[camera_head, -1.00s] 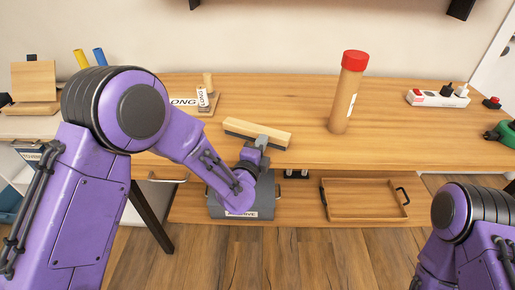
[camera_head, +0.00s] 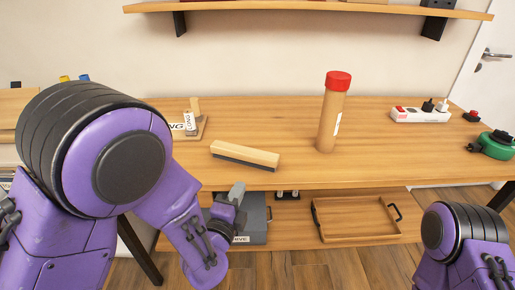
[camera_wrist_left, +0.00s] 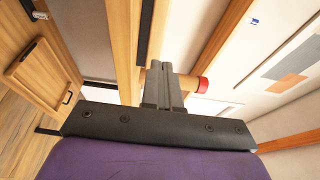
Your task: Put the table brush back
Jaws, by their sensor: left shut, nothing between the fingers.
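The table brush (camera_head: 245,156), a long pale wooden block with a dark strip along its lower side, lies on the tabletop left of the middle. It also shows in the left wrist view (camera_wrist_left: 156,30), beyond the fingers. My left gripper (camera_head: 236,193) is shut and empty. It is in front of the table's front edge, below and apart from the brush. Its closed fingers show in the left wrist view (camera_wrist_left: 162,86). My right gripper is out of view; only part of the right arm shows at the lower right.
A tall tube with a red cap (camera_head: 332,115) stands right of the brush. A small stand with labels (camera_head: 190,128) is left of it. A power strip (camera_head: 420,115) and a green item (camera_head: 493,145) are at right. A wooden tray (camera_head: 355,218) and a grey box (camera_head: 256,215) sit below.

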